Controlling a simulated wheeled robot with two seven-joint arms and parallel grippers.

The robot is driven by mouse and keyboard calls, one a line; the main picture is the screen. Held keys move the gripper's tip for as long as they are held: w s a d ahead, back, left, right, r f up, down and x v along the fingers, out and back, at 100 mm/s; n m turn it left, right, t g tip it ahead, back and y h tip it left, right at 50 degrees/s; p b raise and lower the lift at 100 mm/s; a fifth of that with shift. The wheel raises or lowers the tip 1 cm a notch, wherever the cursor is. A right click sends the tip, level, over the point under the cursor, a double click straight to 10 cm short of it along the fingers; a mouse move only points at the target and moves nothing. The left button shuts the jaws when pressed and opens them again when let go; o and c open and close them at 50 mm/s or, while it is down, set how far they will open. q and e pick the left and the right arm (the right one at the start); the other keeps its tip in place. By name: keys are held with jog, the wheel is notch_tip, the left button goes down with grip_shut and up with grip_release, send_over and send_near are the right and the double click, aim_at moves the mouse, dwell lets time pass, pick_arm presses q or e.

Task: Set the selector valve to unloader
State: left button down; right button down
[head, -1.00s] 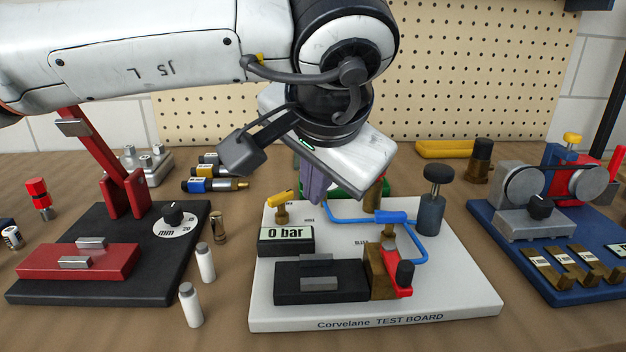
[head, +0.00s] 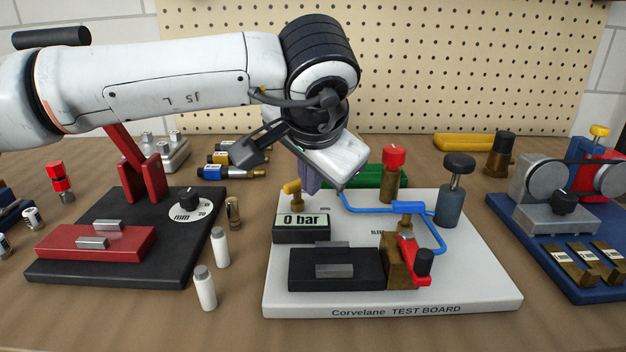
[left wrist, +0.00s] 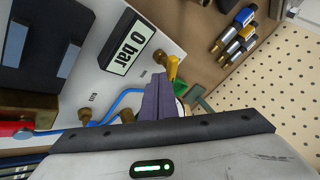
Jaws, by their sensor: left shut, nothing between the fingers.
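No label reading "unloader" is legible, so I cannot confirm which part is the selector valve. A small brass valve with a yellow handle (head: 292,187) stands at the back left of the white test board (head: 470,290), behind the "0 bar" display (head: 301,222). My left gripper (head: 309,184) is shut and empty, pointing down just right of the yellow handle in the head view. In the left wrist view, the shut fingers (left wrist: 160,84) are beside the yellow handle (left wrist: 173,68); whether they touch it is unclear. My right gripper is not in view.
The board also carries blue tubing (head: 370,207), a red-handled brass valve (head: 412,250), a black knob (head: 459,162) and a red-topped brass post (head: 393,170). A black board with a red press (head: 140,175) stands left, a blue board (head: 530,240) right. White vials (head: 205,287) stand between.

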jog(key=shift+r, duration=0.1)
pick_arm(q)
jog(key=shift+d+r+n+p, duration=0.1)
jog(key=shift+n+p, duration=0.2)
jog(key=shift+p, duration=0.05)
jog(key=shift+y, duration=0.3)
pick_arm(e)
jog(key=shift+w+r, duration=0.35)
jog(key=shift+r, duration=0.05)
